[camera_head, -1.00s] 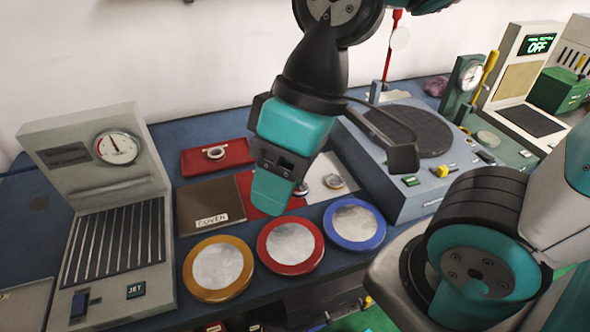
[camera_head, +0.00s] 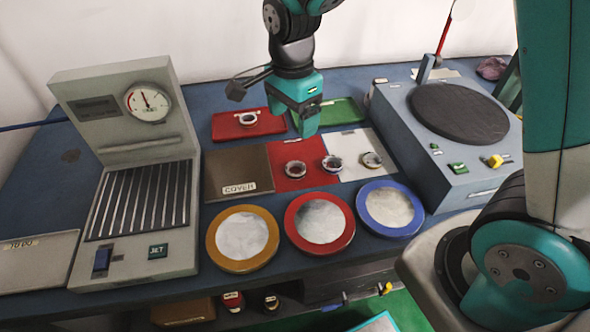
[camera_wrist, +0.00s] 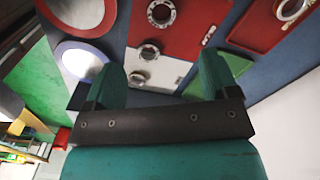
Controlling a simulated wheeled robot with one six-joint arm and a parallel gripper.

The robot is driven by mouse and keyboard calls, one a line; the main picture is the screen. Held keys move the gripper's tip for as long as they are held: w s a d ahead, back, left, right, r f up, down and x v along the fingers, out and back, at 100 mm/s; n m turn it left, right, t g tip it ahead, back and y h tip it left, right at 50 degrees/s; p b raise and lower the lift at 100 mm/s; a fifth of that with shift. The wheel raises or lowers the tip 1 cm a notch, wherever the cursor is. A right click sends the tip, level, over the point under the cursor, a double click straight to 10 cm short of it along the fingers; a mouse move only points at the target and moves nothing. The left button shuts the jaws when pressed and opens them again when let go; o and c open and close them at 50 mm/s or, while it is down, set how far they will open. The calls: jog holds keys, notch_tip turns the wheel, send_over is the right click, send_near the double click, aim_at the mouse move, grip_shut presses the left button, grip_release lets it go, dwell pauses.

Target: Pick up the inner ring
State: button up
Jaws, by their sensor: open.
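Several small metal rings lie on the table; which one is the inner ring I cannot tell. One ring (camera_head: 294,169) lies on the red mat (camera_head: 285,184), one ring (camera_head: 332,163) lies near the border of the red and white mats, and one ring (camera_head: 371,160) lies on the white mat (camera_head: 352,144). Another ring (camera_head: 248,119) lies in the red tray (camera_head: 226,131). My gripper (camera_head: 308,130) is above and behind the mats, near the trays. In the wrist view my gripper (camera_wrist: 162,82) is open, with rings beyond its fingers and nothing held.
A green tray (camera_head: 341,111) lies at the back. A gauge machine (camera_head: 126,104) stands left and a blue-grey turntable unit (camera_head: 431,158) right. A brown cover plate (camera_head: 225,168) and yellow (camera_head: 216,252), red (camera_head: 293,241) and blue (camera_head: 369,221) rimmed discs lie around the mats.

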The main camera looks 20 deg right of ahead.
send_over(294, 173)
jog(key=f, duration=0.9)
jog(key=shift+s+a, duration=0.2)
jog(key=shift+w+d+f, duration=0.1)
jog(key=shift+f, duration=1.25)
jog(key=shift+w+d+f, duration=0.1)
jog(key=shift+f, duration=1.25)
jog(key=c, duration=1)
jog(key=shift+r, duration=0.15)
